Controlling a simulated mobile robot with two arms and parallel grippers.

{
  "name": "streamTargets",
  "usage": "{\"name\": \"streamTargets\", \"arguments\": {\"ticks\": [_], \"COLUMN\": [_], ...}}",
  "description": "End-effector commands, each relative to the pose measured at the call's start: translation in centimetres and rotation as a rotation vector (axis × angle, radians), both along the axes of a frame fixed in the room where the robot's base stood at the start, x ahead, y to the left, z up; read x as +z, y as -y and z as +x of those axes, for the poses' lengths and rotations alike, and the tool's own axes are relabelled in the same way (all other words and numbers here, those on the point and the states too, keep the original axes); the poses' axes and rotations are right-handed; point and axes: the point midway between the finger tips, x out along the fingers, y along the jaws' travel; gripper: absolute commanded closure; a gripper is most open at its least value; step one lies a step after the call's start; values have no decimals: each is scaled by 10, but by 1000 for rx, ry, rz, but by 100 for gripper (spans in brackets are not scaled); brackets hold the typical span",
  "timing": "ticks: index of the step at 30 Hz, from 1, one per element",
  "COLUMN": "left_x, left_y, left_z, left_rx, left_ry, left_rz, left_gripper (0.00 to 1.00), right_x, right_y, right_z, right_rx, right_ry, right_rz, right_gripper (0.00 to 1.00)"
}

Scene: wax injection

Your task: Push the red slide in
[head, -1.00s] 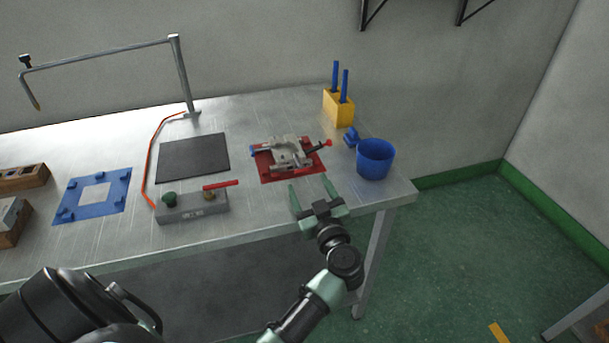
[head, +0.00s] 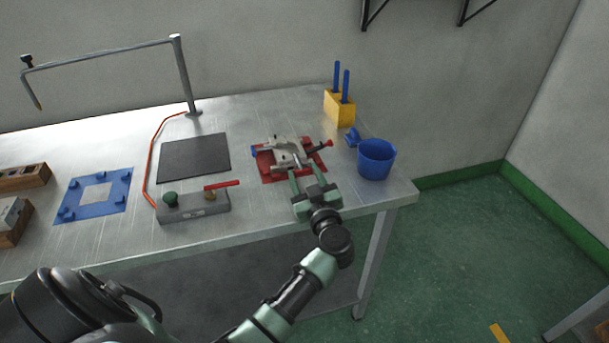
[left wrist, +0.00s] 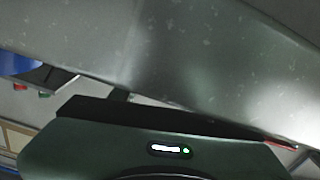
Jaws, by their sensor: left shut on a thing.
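The grey metal mold (head: 287,149) sits on the red mat (head: 267,173) on the bench. The red slide (head: 326,145) sticks out on its right side, and a blue slide (head: 256,150) sticks out on its left. My left gripper (head: 306,173) is at the mold's front edge, its fingers shut on the front part of the grey mold. The fingers hide part of the mold front and mat. In the left wrist view a large grey surface fills most of the picture, with a small red piece at the lower right. My right gripper is not in view.
A blue cup (head: 376,160) stands right of the mold near the bench edge. A yellow block (head: 339,109) with two blue rods is behind. A grey control box (head: 195,207) with a red lever, a dark mat (head: 194,158) and a blue frame (head: 75,207) lie to the left.

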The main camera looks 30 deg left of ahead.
Motion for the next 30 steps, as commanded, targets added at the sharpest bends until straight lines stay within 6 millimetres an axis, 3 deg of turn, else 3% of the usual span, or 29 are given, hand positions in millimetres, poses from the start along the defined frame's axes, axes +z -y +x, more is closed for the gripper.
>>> {"name": "streamTargets", "arguments": {"ticks": [9,18,19,21,30], "left_x": [3,-1,-1,-1,-1], "left_y": [-16,-18,-18,-18,-17], "left_z": [13,15,15,15,15], "left_rx": [1,-1,-1,-1,-1], "left_ry": [-3,-3,-3,-3,-1], "left_rz": [1,1,1,1,0], "left_gripper": [100,100,50,33,33], "right_x": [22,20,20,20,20], "right_y": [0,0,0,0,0], "right_z": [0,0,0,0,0], "right_rx": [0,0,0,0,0], "right_ry": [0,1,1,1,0], "right_rz": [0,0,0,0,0], "right_gripper": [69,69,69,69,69]}}
